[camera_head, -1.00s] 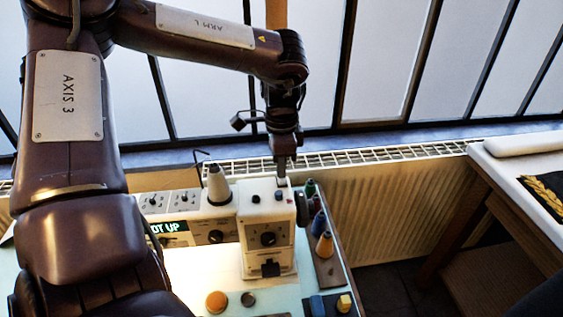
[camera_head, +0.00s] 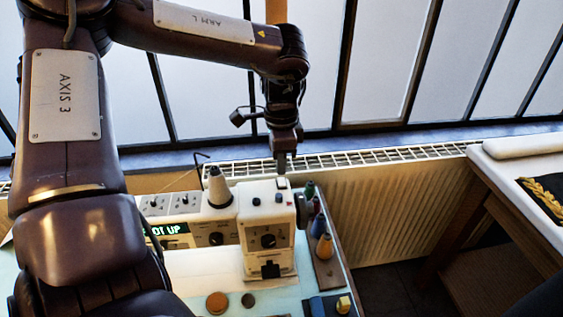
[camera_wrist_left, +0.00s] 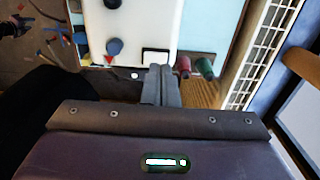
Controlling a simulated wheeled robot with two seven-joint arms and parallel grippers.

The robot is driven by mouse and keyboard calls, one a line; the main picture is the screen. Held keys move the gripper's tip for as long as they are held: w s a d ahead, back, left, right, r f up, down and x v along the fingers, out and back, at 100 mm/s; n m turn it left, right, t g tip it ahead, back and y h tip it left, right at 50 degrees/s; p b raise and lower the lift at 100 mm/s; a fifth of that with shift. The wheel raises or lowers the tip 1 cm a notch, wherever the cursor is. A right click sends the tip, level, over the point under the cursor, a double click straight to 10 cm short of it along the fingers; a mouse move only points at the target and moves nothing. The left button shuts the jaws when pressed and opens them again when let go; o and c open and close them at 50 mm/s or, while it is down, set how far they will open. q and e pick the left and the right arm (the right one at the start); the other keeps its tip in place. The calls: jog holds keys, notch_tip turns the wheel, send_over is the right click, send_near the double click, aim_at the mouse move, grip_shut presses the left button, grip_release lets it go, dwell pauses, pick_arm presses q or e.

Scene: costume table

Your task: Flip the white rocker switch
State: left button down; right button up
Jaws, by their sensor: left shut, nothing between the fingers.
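The sewing machine (camera_head: 265,225) stands on the table, with a white rocker switch (camera_head: 282,183) at the back of its top. In the left wrist view the rocker (camera_wrist_left: 155,57) is a white rectangle in a dark frame, just beyond my fingers. My left gripper (camera_head: 282,167) is shut and empty, pointing down just above and behind the rocker. In the wrist view its fingertips (camera_wrist_left: 160,72) are close to the frame's near edge; I cannot tell whether they touch.
A grey cone (camera_head: 217,188) stands left of the machine head. Thread spools (camera_head: 324,247) stand on a strip at its right. A round orange-brown button (camera_head: 217,303) sits in front. A radiator (camera_head: 400,200) and window are behind. A side table (camera_head: 535,190) is at right.

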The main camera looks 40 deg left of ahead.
aim_at(281, 179)
pick_arm(q)
jog(key=shift+r+p, duration=1.2)
jog(key=shift+r, duration=1.1)
